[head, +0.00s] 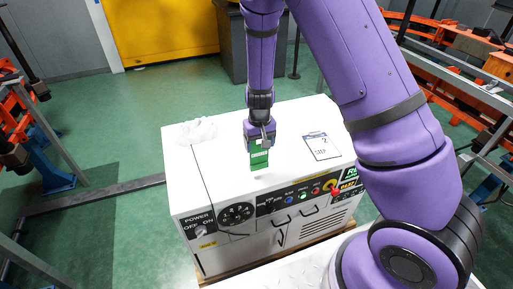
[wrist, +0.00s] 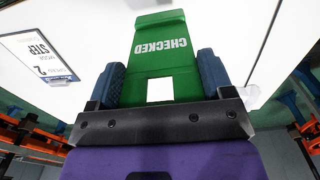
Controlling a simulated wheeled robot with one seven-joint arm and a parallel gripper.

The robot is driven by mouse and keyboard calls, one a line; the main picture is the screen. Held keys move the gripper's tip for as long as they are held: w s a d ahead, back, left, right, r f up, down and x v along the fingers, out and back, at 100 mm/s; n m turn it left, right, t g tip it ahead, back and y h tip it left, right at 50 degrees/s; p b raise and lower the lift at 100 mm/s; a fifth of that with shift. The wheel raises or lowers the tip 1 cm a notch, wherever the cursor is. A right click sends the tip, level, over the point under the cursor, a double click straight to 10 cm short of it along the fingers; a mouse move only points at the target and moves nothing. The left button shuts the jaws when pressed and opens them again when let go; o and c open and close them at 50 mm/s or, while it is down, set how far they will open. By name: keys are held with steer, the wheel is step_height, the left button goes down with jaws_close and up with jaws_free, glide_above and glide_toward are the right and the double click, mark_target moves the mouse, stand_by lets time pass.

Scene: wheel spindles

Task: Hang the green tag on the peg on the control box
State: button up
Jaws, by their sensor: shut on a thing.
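My gripper (head: 261,143) is shut on the green tag (head: 259,161) and holds it hanging down over the white top of the control box (head: 222,165). In the wrist view the green tag (wrist: 165,50) reads "CHECKED" and has a square hole through which white shows. The two dark blue fingers of my gripper (wrist: 160,75) press on its sides. The tag appears a little above the box top, though the exact gap is hard to tell. The box front carries a dial, coloured buttons, a power switch and handles. I cannot clearly make out the peg.
A white card (head: 321,146) marked "STEP 2" lies on the box top at right. Crumpled clear or white material (head: 196,131) lies at the top's back left. Orange racks (head: 30,130) stand on both sides. Green floor is open at the back left.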

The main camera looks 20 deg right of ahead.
mark_target(256, 148)
steer(key=shift+w+a, duration=0.1)
steer(key=shift+w, duration=0.3)
steer(key=shift+w+a+f, duration=0.1)
steer(key=shift+w+f, duration=0.1)
steer(key=shift+f, duration=0.65)
steer(key=shift+w+f, duration=0.2)
steer(key=shift+f, duration=0.6)
steer(key=shift+f, duration=0.1)
steer(key=o, duration=1.2)
